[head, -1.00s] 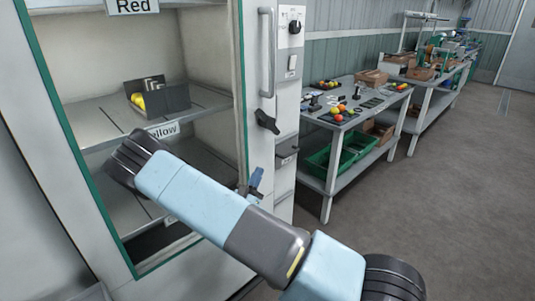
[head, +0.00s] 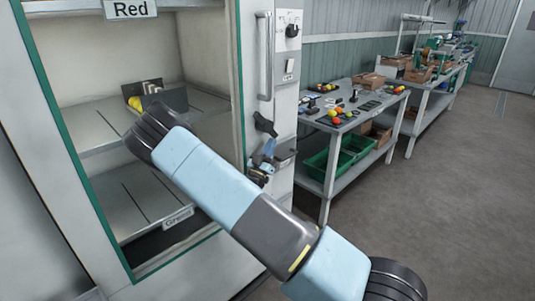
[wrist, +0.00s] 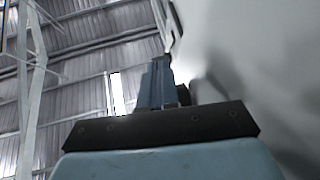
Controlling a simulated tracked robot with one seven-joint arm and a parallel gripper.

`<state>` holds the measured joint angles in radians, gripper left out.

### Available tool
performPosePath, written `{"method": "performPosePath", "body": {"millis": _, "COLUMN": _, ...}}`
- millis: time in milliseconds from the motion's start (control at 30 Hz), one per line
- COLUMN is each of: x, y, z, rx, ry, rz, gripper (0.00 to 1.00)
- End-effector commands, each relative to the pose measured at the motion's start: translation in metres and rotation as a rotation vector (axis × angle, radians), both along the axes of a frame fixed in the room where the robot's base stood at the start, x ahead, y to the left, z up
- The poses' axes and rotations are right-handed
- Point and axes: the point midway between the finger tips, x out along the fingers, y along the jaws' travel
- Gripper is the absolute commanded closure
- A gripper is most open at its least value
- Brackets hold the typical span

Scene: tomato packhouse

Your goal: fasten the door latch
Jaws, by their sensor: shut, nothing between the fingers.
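The door latch is a black lever (head: 264,125) on the light cabinet front, below the long vertical handle (head: 265,55). It slants down to the right. My gripper (head: 264,152) is just below the lever in the head view, with its blue fingers pointing up. I cannot tell whether they touch it. In the wrist view the fingers (wrist: 158,82) are together and empty, beside the pale cabinet surface (wrist: 240,60). A dark shape behind them is too hidden to name. The glazed, green-edged cabinet front (head: 240,90) shows shelves inside; my arm covers part of it.
A switch panel (head: 290,45) sits right of the handle, and a small dark ledge (head: 285,157) sticks out below. To the right stands a workbench (head: 350,118) with tomatoes, tools and a green crate (head: 340,160) underneath. The floor (head: 440,220) at right is clear.

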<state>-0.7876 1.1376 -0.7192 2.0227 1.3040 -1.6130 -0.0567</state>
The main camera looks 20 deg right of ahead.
Motion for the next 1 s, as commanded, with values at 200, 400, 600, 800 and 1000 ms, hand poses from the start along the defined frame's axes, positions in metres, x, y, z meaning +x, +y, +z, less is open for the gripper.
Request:
{"method": "performPosePath", "body": {"millis": 200, "x": 0.0013, "y": -0.001, "z": 0.0013, "rx": 0.0, "ry": 0.001, "rz": 0.001, "gripper": 1.0}}
{"method": "performPosePath", "body": {"millis": 400, "x": 0.0012, "y": -0.0008, "z": 0.0012, "rx": 0.0, "ry": 0.001, "rz": 0.001, "gripper": 1.0}}
{"method": "performPosePath", "body": {"millis": 600, "x": 0.0025, "y": -0.0031, "z": 0.0017, "rx": 0.0, "ry": 0.001, "rz": 0.001, "gripper": 1.0}}
{"method": "performPosePath", "body": {"millis": 800, "x": 0.004, "y": -0.0052, "z": 0.0023, "rx": 0.0, "ry": 0.001, "rz": 0.001, "gripper": 1.0}}
{"method": "performPosePath", "body": {"millis": 1000, "x": 0.0068, "y": -0.01, "z": 0.0039, "rx": 0.0, "ry": 0.001, "rz": 0.001, "gripper": 1.0}}
